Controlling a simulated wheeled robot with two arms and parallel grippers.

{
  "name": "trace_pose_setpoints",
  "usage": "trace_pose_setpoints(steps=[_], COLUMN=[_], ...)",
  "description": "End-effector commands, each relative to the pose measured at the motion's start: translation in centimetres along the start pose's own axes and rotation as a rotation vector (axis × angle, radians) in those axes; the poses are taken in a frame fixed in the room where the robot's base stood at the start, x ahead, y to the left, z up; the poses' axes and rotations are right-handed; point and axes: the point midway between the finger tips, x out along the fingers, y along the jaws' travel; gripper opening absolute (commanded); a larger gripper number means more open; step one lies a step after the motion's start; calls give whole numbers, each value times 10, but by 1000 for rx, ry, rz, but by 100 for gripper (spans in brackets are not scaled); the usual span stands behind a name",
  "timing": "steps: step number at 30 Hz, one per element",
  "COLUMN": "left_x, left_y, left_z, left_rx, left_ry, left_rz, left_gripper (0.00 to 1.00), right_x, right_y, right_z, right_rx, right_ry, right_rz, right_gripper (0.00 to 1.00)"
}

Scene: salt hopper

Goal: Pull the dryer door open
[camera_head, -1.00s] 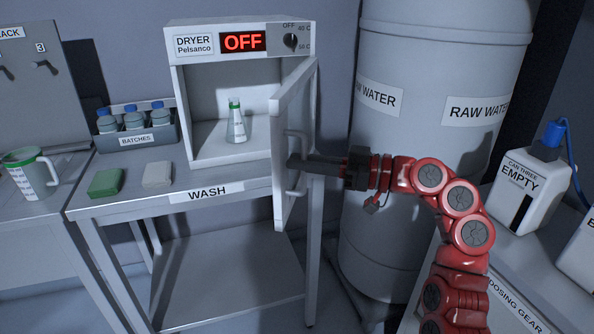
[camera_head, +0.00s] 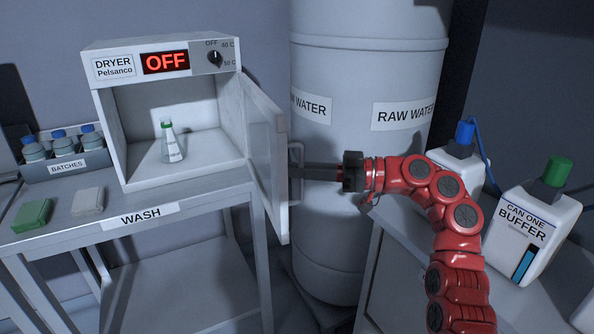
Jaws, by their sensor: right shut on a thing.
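The dryer (camera_head: 156,38) stands on the wash bench, its display reading OFF. Its door (camera_head: 268,150) is hinged on the right side and stands wide open, swung out toward me. A flask with a green cap (camera_head: 172,146) stands upright inside the dryer. My right gripper (camera_head: 297,172) is at the door's outer face, shut on the door handle (camera_head: 296,158); the fingertips are partly hidden at the handle. My left gripper is not in the view.
A large raw water tank (camera_head: 345,60) stands right behind the door and arm. A buffer can (camera_head: 530,230) stands on the right bench.

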Motion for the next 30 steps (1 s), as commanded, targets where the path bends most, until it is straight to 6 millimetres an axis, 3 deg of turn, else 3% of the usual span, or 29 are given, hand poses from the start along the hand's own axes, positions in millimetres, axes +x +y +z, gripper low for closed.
trace_pose_setpoints(steps=[6,7,9,19,25,30], left_x=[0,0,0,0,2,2], left_y=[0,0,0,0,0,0], left_z=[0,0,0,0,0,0], left_rx=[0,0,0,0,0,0], left_ry=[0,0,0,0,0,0], left_rz=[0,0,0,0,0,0], left_gripper=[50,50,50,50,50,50], right_x=[0,0,0,0,0,-2], right_y=[0,0,0,0,0,-20], right_z=[-2,-2,-1,-6,-37,-38], right_rx=[-1,-1,-1,-1,-4,-4], right_ry=[3,2,2,0,-2,5], right_rz=[1,2,1,1,0,-1], right_gripper=[0,20,27,27,27,27])
